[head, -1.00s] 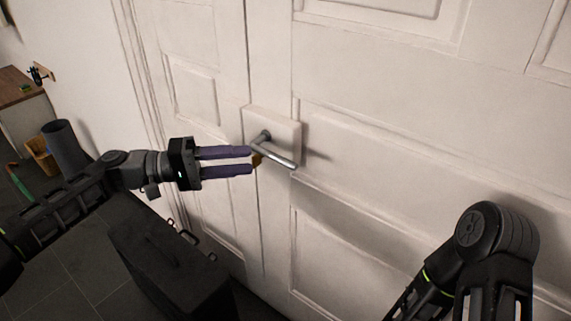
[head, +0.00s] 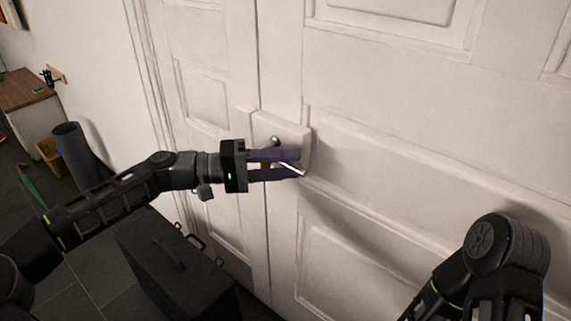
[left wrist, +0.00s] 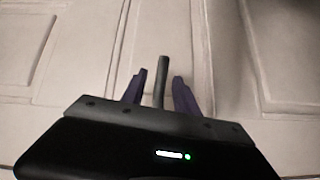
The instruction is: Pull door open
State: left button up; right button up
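The white panelled door (head: 390,165) fills the middle and right of the head view and looks shut. Its silver lever handle (head: 291,168) sits on a square plate (head: 298,134). My left gripper (head: 300,164) is open at the handle, its two purple fingers reaching along the lever, one above and one below. In the left wrist view the handle (left wrist: 161,80) stands between the two spread fingers (left wrist: 159,88), with a gap visible on each side. Part of the lever is hidden behind the upper finger in the head view. My right gripper is not in view; only my right arm shows.
A dark box-like cabinet (head: 175,265) stands on the floor at lower left, below my left arm. A grey cylinder (head: 72,145), a yellow bin (head: 50,157) and a wooden-topped counter (head: 25,92) are at far left. The grey floor shows between them.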

pick_arm(q)
grip_shut()
dwell(0.3)
dwell(1.1)
